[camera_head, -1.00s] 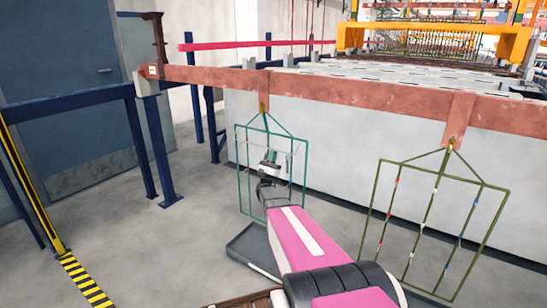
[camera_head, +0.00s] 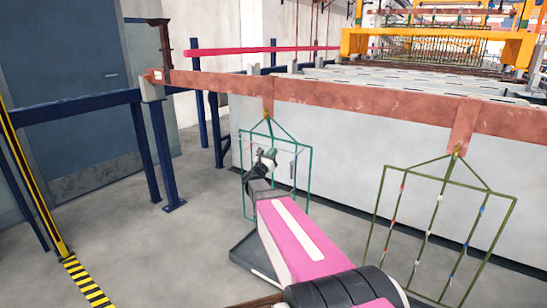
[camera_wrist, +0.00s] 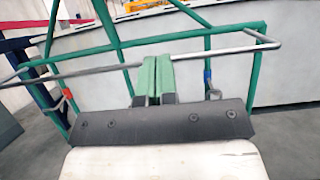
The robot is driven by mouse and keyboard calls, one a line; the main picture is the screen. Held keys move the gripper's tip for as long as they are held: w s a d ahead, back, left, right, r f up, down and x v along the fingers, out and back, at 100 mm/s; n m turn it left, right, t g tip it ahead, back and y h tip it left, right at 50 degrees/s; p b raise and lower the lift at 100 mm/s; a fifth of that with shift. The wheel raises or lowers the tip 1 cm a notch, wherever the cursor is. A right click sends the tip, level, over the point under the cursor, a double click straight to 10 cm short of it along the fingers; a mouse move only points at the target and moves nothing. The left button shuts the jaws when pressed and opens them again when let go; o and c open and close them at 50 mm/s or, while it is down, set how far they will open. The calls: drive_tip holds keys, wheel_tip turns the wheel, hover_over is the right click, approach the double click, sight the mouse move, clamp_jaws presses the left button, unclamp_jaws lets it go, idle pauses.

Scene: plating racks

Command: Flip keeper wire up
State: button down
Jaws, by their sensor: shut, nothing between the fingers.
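The green rack (camera_head: 310,178) hangs from the copper-coloured bar in the head view. Its green bars (camera_wrist: 106,22) also cross the wrist view. A thin grey keeper wire (camera_wrist: 225,49) with bent ends runs across the wrist view near the rack's top bar. My gripper (camera_head: 267,157) is at the upper middle of the green rack. In the wrist view its green fingertips (camera_wrist: 157,72) are together, with nothing between them, and overlap the wire's line. I cannot tell whether they touch the wire.
An olive rack (camera_head: 376,200) hangs from the same copper-coloured bar (camera_head: 370,98) to the right. A dark tray (camera_head: 245,252) lies on the floor below the green rack. A pale tank wall stands behind. Blue posts (camera_head: 163,150) stand left; the floor between is open.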

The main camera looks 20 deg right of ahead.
drive_tip(key=shift+r, duration=1.4)
drive_tip(key=shift+a, duration=0.1)
